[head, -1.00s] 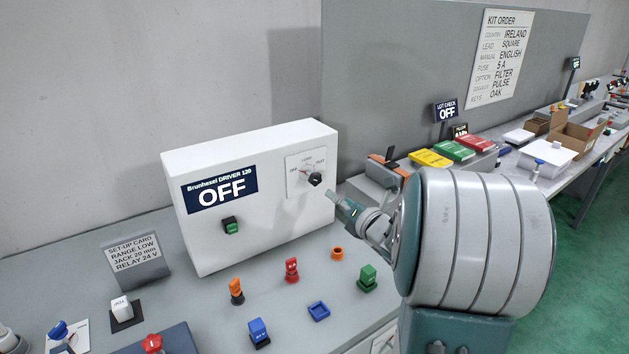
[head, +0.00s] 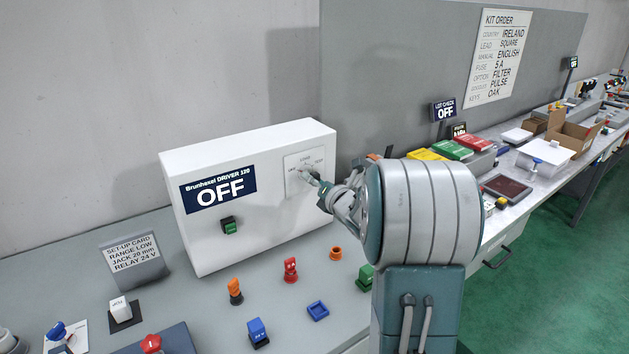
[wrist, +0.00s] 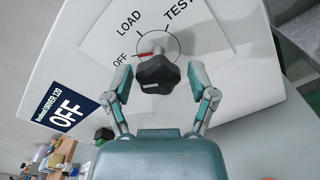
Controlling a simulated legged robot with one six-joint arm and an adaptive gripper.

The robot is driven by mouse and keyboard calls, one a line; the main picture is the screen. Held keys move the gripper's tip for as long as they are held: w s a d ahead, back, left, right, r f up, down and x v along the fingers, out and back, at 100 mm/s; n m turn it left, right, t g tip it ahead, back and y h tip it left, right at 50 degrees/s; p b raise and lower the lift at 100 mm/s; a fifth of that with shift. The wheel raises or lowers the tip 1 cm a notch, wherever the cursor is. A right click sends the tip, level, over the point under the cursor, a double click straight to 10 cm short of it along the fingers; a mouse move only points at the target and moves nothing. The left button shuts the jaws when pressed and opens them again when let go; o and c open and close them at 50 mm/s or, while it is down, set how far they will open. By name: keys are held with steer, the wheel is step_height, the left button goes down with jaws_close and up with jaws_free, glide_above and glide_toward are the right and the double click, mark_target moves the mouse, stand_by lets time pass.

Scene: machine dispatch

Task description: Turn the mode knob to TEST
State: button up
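The mode knob (wrist: 157,73) is a black lobed knob on a white dial plate (wrist: 105,35) marked OFF, LOAD and TEST. In the wrist view its red pointer is at OFF. My gripper (wrist: 159,85) is open, with one finger on each side of the knob; I cannot tell whether either finger touches it. In the head view my gripper (head: 312,180) is at the dial plate and hides most of the knob. The white driver box (head: 270,160) carries the dial, and its display (head: 220,189) reads OFF.
A green button (head: 231,227) is on the box front, lower left of the dial. Coloured plugs, including a red one (head: 290,270) and an orange one (head: 235,291), stand on the bench before the box. A set-up card (head: 134,255) stands at left.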

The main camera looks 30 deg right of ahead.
jaws_close()
steer(key=shift+m, duration=0.3)
steer(key=m, duration=0.4)
steer(key=shift+m, duration=0.3)
steer(key=m, duration=0.4)
steer(key=shift+s+a+m, duration=0.1)
steer(key=shift+m, duration=0.2)
steer(key=m, duration=1)
steer(key=shift+f+m, duration=0.1)
steer(key=shift+m, duration=1.9)
steer(key=shift+f, duration=0.1)
